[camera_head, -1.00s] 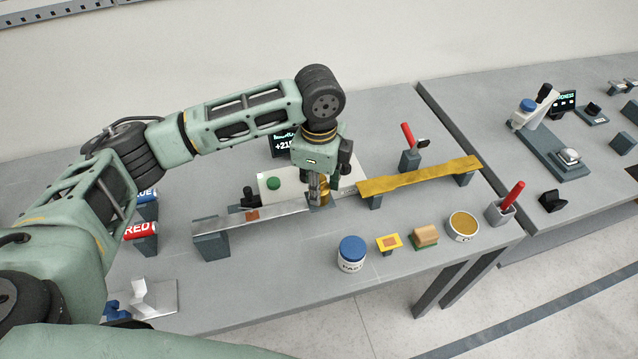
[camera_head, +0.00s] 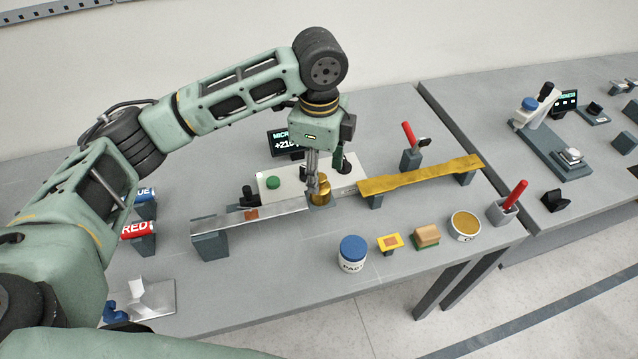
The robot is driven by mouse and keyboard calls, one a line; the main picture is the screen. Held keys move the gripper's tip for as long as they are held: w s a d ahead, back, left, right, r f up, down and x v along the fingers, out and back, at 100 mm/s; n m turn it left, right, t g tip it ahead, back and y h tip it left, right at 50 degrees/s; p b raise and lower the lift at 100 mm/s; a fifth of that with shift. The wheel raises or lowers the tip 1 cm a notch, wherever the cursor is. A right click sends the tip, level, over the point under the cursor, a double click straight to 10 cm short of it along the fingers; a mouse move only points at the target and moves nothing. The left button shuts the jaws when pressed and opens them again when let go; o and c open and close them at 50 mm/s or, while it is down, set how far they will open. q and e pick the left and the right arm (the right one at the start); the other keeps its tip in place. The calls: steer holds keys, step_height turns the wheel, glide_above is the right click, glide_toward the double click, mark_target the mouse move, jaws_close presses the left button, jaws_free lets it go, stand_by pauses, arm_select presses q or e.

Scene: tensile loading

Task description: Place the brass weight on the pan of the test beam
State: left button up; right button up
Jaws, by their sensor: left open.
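The brass weight (camera_head: 324,195) is a small gold cylinder near the middle of the table. It stands on the small grey pan (camera_head: 318,206) at the free end of the silver test beam (camera_head: 275,212). The beam runs left to a grey support block. My left gripper (camera_head: 319,183) points down just above the weight, its fingers open. A finger overlaps the weight's upper left in this view, so I cannot tell whether it touches. My right gripper is out of view.
A yellow beam (camera_head: 420,176) on grey supports lies right of the pan. A white panel with a green button (camera_head: 273,182) and a readout screen (camera_head: 284,142) stand behind. A blue-lidded jar (camera_head: 352,254) stands in front.

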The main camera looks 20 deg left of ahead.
arm_select(q)
step_height(320, 180, up, 7)
steer(key=shift+b, duration=0.6)
stand_by(0.7)
stand_by(1.0)
